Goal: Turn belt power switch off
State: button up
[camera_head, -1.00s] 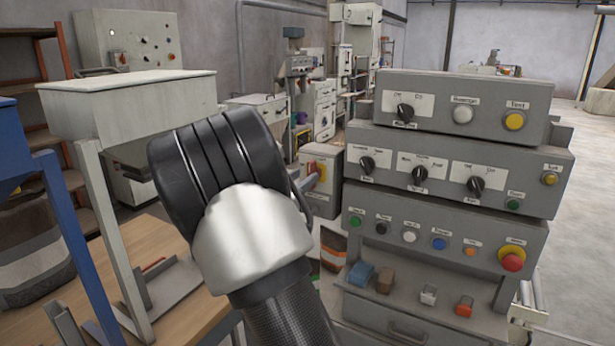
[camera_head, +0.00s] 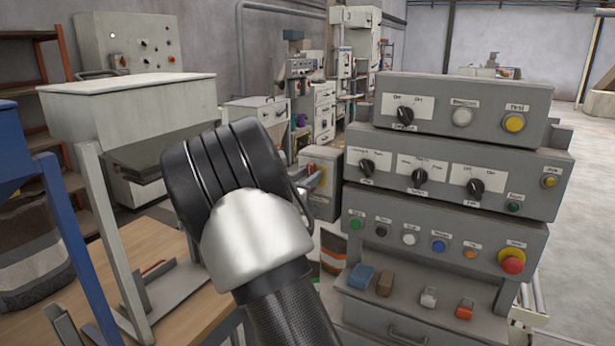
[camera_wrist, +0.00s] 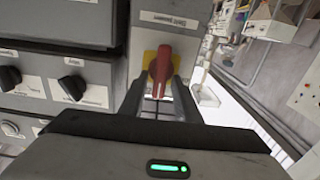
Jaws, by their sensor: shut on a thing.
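The belt power switch is a red rotary handle (camera_wrist: 159,64) on a yellow plate (camera_wrist: 150,60), on a grey box (camera_wrist: 150,38) with a white label. My gripper (camera_wrist: 160,80) is shut on the red handle, with one finger on each side of it. In the wrist view the handle runs nearly along the fingers. In the head view the grey switch box (camera_head: 322,203) stands just left of the control panels, and my arm hides most of the gripper and part of the switch.
The stacked control panels (camera_head: 455,190), with several knobs and buttons, stand close to the right of the switch box. A wooden table (camera_head: 185,315) is at lower left. A pale hopper (camera_head: 130,105) stands behind my arm. Open floor shows at far right.

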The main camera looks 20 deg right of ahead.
jog(key=shift+r+p, duration=0.1)
jog(key=shift+p, duration=0.2)
jog(key=shift+r+n+p, duration=0.15)
jog(key=shift+n+p, duration=0.55)
jog(key=shift+p, duration=0.35)
jog(key=n+p, duration=0.2)
jog(key=p, duration=0.2)
jog(key=shift+w+a, duration=0.1)
jog(key=shift+w, duration=0.05)
jog(key=shift+w+a+f+n+p, duration=0.1)
jog(key=shift+f+n+p, duration=0.2)
jog(key=shift+n+p, duration=1.7)
jog(key=shift+w+a+f+n+p, duration=0.15)
jog(key=shift+f+n+p, duration=0.2)
jog(key=shift+n+p, duration=1.7)
jog(key=shift+w+a+f+n+p, duration=0.2)
jog(key=shift+n+p, duration=0.75)
jog(key=shift+n, duration=2.1)
jog(key=shift+s+d+f, duration=0.15)
jog(key=o, duration=0.7)
